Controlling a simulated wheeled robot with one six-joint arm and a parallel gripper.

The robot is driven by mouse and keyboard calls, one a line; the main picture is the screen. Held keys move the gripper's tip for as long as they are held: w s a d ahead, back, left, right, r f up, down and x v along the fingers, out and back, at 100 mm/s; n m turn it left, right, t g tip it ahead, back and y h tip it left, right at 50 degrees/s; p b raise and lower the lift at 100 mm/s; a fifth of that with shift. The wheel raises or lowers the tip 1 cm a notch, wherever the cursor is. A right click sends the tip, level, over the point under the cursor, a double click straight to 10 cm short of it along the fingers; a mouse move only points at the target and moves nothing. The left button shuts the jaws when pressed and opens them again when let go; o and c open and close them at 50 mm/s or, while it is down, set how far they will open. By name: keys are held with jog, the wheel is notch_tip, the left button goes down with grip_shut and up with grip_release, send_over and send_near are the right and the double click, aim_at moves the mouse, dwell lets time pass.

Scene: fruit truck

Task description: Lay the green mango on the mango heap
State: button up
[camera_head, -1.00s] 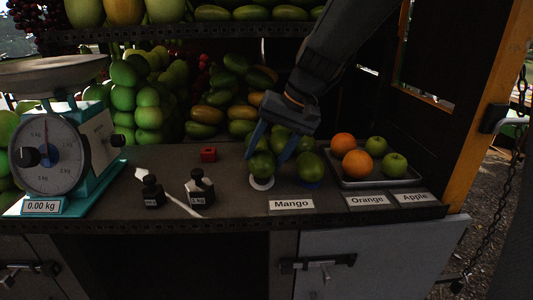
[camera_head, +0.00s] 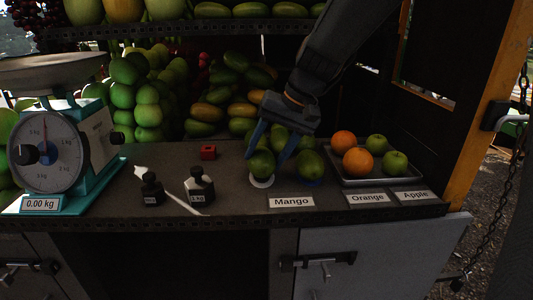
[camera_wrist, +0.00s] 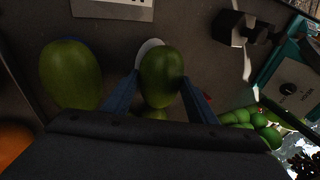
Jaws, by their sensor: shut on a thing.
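A green mango (camera_head: 261,164) stands over a white disc (camera_head: 262,183) on the counter, behind the "Mango" label. My gripper (camera_head: 264,158) reaches down from above and is shut on this mango, one blue finger on each side. The wrist view shows the same mango (camera_wrist: 160,72) between the fingers. A second green mango (camera_head: 310,165) sits just right of it on a blue disc, apart from the fingers. Another green mango (camera_head: 279,139) shows behind, partly hidden by my gripper. A larger heap of green and yellow mangoes (camera_head: 236,90) rises at the back.
A grey tray (camera_head: 383,181) with oranges and green apples stands at the right. A weighing scale (camera_head: 60,155) is at the left. The counter's front edge is close to the labels.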

jog(key=shift+f+b, duration=0.4)
jog(key=shift+f, duration=0.3)
dwell(1.0)
jog(key=o, duration=0.9)
jog(key=shift+s, duration=0.1)
jog(key=shift+r+p, duration=2.4)
jog(key=shift+r, duration=0.65)
